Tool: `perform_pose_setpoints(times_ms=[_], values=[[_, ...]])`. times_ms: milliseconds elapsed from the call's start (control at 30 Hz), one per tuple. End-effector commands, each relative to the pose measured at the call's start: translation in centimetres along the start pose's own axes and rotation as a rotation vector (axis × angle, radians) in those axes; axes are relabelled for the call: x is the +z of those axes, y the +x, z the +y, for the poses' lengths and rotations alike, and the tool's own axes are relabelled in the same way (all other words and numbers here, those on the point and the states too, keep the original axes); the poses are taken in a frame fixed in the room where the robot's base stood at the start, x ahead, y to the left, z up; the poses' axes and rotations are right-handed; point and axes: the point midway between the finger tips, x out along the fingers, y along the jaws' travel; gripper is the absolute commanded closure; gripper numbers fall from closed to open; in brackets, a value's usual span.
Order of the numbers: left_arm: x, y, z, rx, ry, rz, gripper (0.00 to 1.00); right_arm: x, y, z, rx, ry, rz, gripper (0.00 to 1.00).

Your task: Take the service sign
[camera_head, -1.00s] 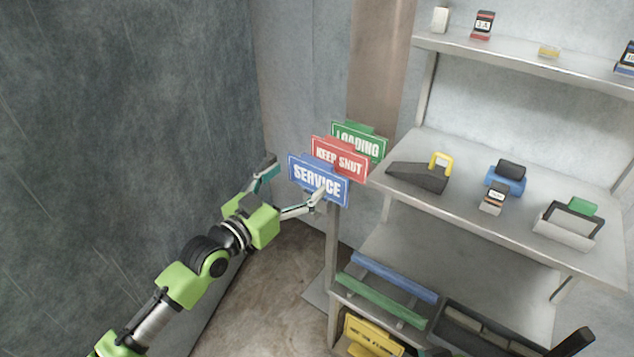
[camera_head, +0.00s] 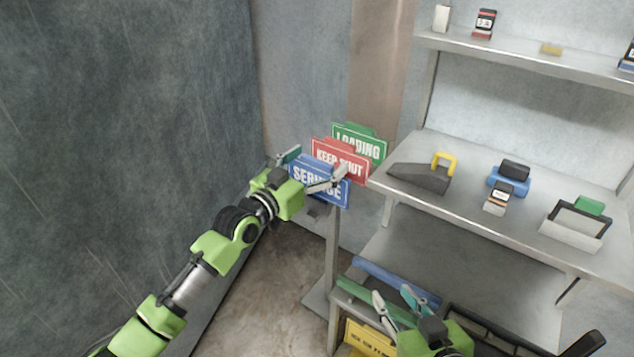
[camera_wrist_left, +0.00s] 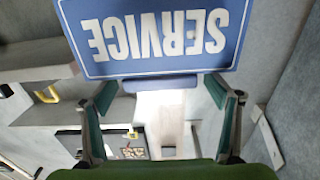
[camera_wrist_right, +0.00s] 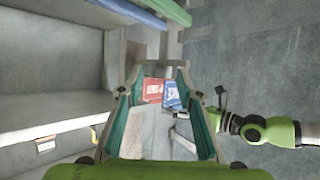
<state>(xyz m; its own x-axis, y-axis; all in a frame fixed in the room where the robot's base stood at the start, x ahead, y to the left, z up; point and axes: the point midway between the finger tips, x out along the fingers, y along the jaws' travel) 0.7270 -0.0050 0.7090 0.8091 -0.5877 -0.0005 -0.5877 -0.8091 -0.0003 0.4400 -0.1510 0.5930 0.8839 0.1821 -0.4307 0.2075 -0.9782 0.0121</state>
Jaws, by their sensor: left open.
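The blue SERVICE sign (camera_head: 333,193) is the front one of three signs on a stand beside the shelf. My left gripper (camera_head: 312,170) is open at the sign, its fingers spread to either side and partly covering the lettering. In the left wrist view the sign (camera_wrist_left: 150,38) appears upside down, beyond the open fingers (camera_wrist_left: 163,105), with its tab edge towards the gap between them. My right gripper (camera_head: 396,303) is open and empty low in front of the lower shelf. The right wrist view also shows its spread fingers (camera_wrist_right: 162,95) and the blue sign (camera_wrist_right: 172,95) far off.
The red KEEP SHUT sign (camera_head: 352,163) and green LOADING sign (camera_head: 372,148) stand close behind the blue one. A metal shelf (camera_head: 400,213) with several items is to the right. A dark wall (camera_head: 110,130) is to the left. Blue and green bars (camera_head: 375,268) lie low.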

Motion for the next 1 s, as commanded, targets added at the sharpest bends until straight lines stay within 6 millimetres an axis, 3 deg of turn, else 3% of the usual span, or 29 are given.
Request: perform_pose_setpoints(times_ms=[200, 400, 433, 833, 1000], values=[[0.0, 0.0, 0.0, 0.000, 0.000, 0.000, 0.18, -0.1, 0.0, 0.0, 0.000, 0.000, 0.003, 0.67], [0.0, 0.0, 0.0, 0.000, 0.000, 0.000, 0.70, -0.1, 0.0, 0.0, 0.000, 0.000, 0.002, 0.67], [0.0, 0.0, 0.0, 0.000, 0.000, 0.000, 0.74, -0.1, 0.0, 0.0, 0.000, 0.000, 0.002, 0.67], [-0.4, 0.0, 0.0, 0.000, 0.000, 0.002, 0.74, 0.3, -0.1, 0.0, 0.000, 0.000, -0.020, 0.67], [-1.4, 0.0, 0.0, 0.000, -0.001, 0.003, 0.74, 2.5, -0.7, 0.4, 0.008, 0.001, -0.118, 0.67]])
